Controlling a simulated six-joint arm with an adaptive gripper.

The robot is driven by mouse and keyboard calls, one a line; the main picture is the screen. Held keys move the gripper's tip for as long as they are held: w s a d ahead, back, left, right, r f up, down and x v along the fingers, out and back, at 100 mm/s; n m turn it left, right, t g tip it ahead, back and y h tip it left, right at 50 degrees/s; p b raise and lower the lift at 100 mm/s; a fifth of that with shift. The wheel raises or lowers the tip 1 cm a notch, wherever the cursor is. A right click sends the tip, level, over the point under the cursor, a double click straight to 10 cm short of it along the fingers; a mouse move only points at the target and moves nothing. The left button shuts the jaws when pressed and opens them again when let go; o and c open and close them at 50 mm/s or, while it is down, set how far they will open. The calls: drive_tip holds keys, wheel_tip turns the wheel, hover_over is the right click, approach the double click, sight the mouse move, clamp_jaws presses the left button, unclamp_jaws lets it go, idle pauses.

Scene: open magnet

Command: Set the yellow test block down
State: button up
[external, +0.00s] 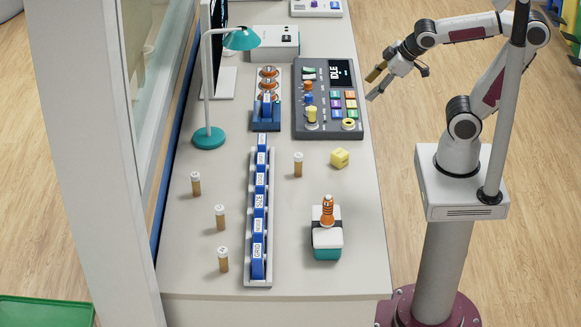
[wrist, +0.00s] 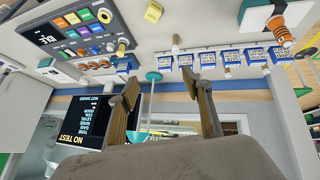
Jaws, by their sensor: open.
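The yellow test block (external: 340,158) rests on the pale tabletop (external: 330,280), right of the blue rack row and in front of the dark control panel. It also shows at the top of the wrist view (wrist: 153,11). My gripper (external: 373,85) is open and empty. It is raised beside the right edge of the table, near the control panel and apart from the block. In the wrist view its two fingers (wrist: 165,90) stand wide apart with nothing between them.
The control panel (external: 326,125) has knobs and coloured buttons. A long rack (external: 259,270) holds blue labelled pieces. Several cork-coloured vials, a teal lamp (external: 208,138) and an orange item on a white-and-teal holder (external: 327,240) stand around. Bare tabletop surrounds the block.

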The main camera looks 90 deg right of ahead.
drive_tip(key=s+a+f+g+y, duration=0.1)
drive_tip(key=s+a+y, duration=0.1)
drive_tip(key=s+a, duration=0.4)
drive_tip(key=shift+s+a+y, duration=0.3)
drive_tip(key=shift+a, duration=0.4)
drive_tip(key=shift+f, duration=0.1)
idle(0.5)
